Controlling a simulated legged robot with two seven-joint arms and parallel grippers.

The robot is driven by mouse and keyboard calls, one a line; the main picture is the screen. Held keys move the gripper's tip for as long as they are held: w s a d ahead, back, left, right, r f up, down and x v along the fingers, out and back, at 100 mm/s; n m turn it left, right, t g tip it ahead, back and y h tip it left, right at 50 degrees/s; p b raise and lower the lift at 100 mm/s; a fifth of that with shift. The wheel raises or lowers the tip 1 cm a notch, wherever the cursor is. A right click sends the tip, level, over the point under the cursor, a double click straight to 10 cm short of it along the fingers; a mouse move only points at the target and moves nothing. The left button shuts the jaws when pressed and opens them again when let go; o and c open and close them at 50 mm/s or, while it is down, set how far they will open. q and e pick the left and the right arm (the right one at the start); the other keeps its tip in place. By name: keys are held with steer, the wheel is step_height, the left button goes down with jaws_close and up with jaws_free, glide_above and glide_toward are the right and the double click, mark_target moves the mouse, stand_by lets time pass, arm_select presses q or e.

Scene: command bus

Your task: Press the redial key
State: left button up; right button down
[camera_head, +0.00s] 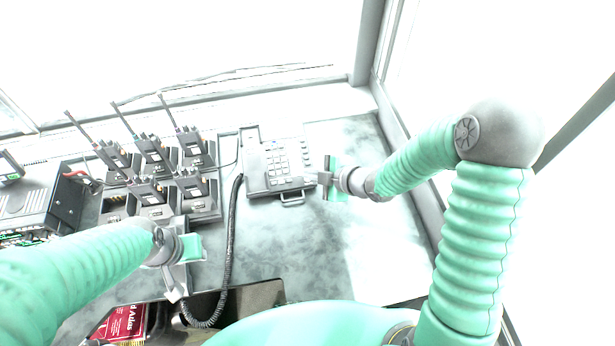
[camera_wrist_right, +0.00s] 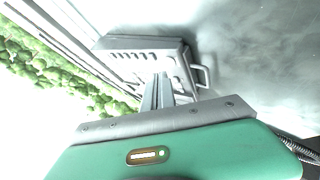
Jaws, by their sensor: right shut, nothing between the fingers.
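A grey desk phone (camera_head: 256,179) with a white keypad (camera_head: 277,157) sits on the desk, a handle-like bar at its front edge. I cannot tell which key is redial. My right gripper (camera_head: 320,178) is just right of the phone, at its front right corner. It is shut and empty. In the right wrist view the shut fingers (camera_wrist_right: 160,82) point toward the phone (camera_wrist_right: 125,44) and overlap its near side; I cannot tell whether they touch. My left gripper (camera_head: 175,285) is near the desk's front edge, away from the phone; its opening is unclear.
Several handheld radios (camera_head: 155,155) with antennas stand in chargers left of the phone. A coiled black cord (camera_head: 231,240) hangs from the phone over the desk's front edge. A red book (camera_head: 120,323) is at the lower left. The desk (camera_head: 370,235) right of the phone is clear.

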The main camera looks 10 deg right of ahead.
mark_target(312, 186)
steer(key=r+p, duration=0.2)
steer(key=r, duration=0.1)
steer(key=r+p, duration=0.2)
steer(key=shift+s, duration=0.4)
stand_by(0.3)
steer(key=s+d+r+m+g+h, duration=0.1)
steer(key=s+d+m+g+h, duration=0.2)
steer(key=s+m, duration=0.5)
steer(key=s+d+r+m+g+h, duration=0.2)
steer(key=s+d+m, duration=0.3)
steer(key=s+m, duration=0.4)
steer(key=shift+s+r+m+g+h, duration=0.3)
steer(key=shift+m+g+h, duration=0.1)
steer(key=shift+h, duration=0.2)
steer(key=shift+s, duration=0.1)
